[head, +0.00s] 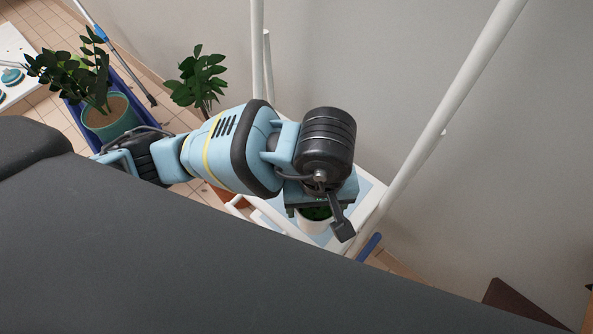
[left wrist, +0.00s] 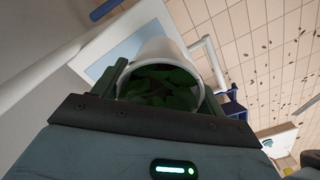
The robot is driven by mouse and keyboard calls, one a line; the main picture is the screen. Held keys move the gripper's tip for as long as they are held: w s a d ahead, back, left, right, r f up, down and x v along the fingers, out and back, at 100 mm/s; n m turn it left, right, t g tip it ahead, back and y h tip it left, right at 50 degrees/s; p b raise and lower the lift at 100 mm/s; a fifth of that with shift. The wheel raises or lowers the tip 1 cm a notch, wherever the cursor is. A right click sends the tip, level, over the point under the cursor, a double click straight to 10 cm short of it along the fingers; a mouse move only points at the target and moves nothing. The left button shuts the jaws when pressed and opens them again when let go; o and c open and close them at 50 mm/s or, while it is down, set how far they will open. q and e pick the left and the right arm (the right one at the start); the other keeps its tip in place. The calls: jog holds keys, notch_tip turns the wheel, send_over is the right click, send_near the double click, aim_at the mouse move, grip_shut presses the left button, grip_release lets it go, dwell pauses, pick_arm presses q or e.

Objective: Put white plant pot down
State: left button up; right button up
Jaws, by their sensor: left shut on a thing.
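The white plant pot (head: 314,226) with green leaves is at the end of my left arm, mostly hidden under the wrist in the head view. In the left wrist view its white rim and side (left wrist: 163,48) show between the fingers, with dark green leaves inside. My left gripper (head: 318,207) is shut on the pot. A white stand with a pale blue top (head: 366,190) lies below and around the pot. I cannot tell whether the pot touches that surface. My right gripper is not in view.
White slanted poles (head: 430,135) rise beside the stand, close to my wrist, with the wall behind. A potted plant in a teal pot (head: 110,120) stands in a blue tray at left. Another leafy plant (head: 201,80) stands behind my arm. Tiled floor shows at left.

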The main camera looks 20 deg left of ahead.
pick_arm(q)
jog(key=w+a+f, duration=0.1)
jog(key=w+a, duration=0.2)
jog(key=w, duration=0.1)
jog(key=w+a+f+p, duration=0.1)
jog(key=w+a+f, duration=0.1)
jog(key=w+a, duration=0.2)
jog(key=w+a+f, duration=0.1)
jog(key=w+a, duration=0.2)
jog(key=w, duration=0.1)
jog(key=shift+a+f, duration=0.3)
jog(key=shift+f, duration=0.15)
jog(key=shift+f, duration=0.25)
jog(key=o, duration=1.2)
jog(key=shift+r, duration=0.55)
notch_tip(320, 180, up, 11)
jog(key=shift+r+p, duration=0.2)
jog(key=shift+p, duration=0.15)
